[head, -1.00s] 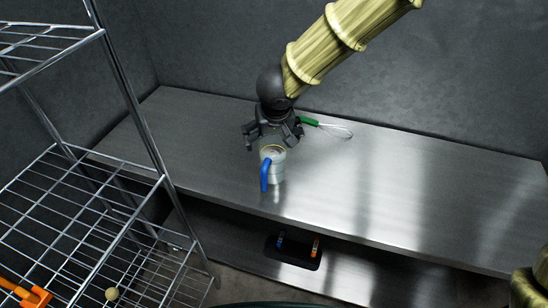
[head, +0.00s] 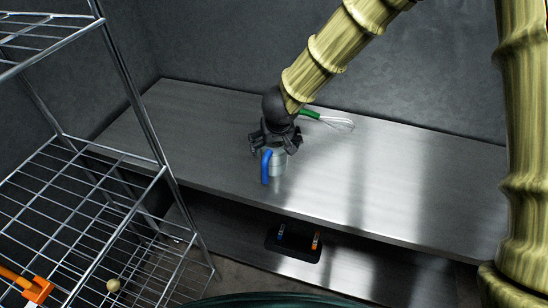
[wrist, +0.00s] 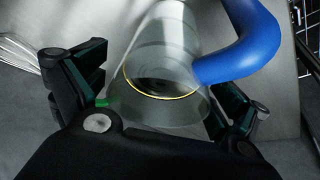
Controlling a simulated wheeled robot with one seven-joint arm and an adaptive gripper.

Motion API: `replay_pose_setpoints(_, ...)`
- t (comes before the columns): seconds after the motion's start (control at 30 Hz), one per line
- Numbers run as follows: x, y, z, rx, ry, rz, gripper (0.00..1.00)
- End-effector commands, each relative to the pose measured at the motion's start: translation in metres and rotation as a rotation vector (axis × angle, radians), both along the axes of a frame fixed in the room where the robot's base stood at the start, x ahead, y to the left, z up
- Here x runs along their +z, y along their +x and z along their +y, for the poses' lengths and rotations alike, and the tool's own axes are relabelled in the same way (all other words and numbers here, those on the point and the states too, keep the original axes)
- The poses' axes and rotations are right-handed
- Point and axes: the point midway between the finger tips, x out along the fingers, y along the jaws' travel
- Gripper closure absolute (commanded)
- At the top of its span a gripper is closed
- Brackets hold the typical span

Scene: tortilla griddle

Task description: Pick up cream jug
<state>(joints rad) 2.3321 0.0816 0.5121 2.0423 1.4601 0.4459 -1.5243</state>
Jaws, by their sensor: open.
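The cream jug (head: 277,164) is a pale, partly see-through vessel with a blue handle and a yellow ring near its rim. It stands upright on the steel table (head: 390,190). In the wrist view the jug (wrist: 165,45) lies between the fingers, its blue handle on the right. My gripper (head: 275,150) is open, with its fingers spread on both sides of the jug's upper part. In the wrist view, gaps show between the jug and my gripper (wrist: 165,90). In the head view my gripper hides the jug's rim.
A whisk with a green handle (head: 310,114) lies on the table behind the jug. A wire shelf rack (head: 165,170) stands at the left. A dark tray (head: 293,244) with blue and orange items sits on the lower shelf. The table's right side is clear.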

Motion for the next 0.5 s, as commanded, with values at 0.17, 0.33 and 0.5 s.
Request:
replay_pose_setpoints(0.17, -0.0011, 0.0007, 0.0005, 0.001, 0.000, -0.001, 0.02)
replay_pose_setpoints(0.33, -0.0011, 0.0006, 0.0006, 0.001, 0.001, 0.000, 0.17)
replay_pose_setpoints(0.5, -0.0012, 0.0005, 0.0005, 0.001, 0.000, 0.000, 0.48)
